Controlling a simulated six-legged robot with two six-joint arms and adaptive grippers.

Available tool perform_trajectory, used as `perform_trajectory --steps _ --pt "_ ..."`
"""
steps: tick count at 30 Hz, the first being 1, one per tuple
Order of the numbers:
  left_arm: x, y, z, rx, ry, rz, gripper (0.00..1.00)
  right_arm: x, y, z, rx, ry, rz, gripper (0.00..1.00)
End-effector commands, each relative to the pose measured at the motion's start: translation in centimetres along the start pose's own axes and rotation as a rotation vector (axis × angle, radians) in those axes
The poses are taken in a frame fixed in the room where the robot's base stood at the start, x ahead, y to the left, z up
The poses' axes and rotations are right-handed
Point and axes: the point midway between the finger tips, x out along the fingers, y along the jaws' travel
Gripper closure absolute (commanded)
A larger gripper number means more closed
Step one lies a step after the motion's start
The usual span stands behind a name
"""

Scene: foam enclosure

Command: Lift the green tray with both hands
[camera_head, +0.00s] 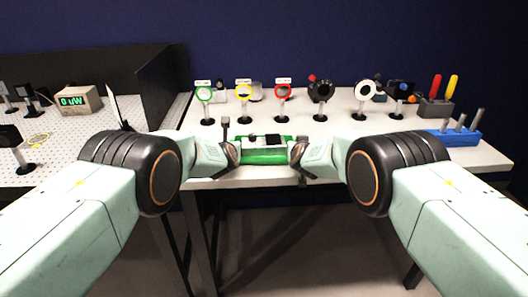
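The green tray (265,157) is in the middle of the head view, at the front edge of the white table. Small dark and white items sit in or just behind it. My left gripper (232,153) is at the tray's left end and my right gripper (298,152) is at its right end. Both wrists partly hide the ends of the tray. The fingers are small and dark here, and I cannot tell whether they are closed on the tray. I also cannot tell whether the tray touches the table.
Several ring mounts on posts, including a green one (205,94) and a red one (283,91), stand behind the tray. A blue holder (455,136) and a grey holder with screwdrivers (436,107) are at the right. A perforated board with a meter (78,99) and a black partition (160,88) are at the left.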

Motion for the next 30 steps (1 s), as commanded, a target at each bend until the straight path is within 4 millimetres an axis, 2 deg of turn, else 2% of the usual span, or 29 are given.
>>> perform_trajectory --steps 16,25,30 --pt "0.6 0.01 0.01 -0.001 0.0 -0.003 0.76 0.6 0.01 -0.01 0.001 0.001 -0.003 0.76" --pt "0.6 0.01 -0.02 -0.001 0.0 -0.003 1.0 0.59 0.01 0.02 0.001 0.0 -0.003 1.0" --pt "0.59 0.02 -0.04 -0.001 0.0 -0.003 1.0 0.59 0.01 0.03 0.001 0.0 -0.003 1.0"
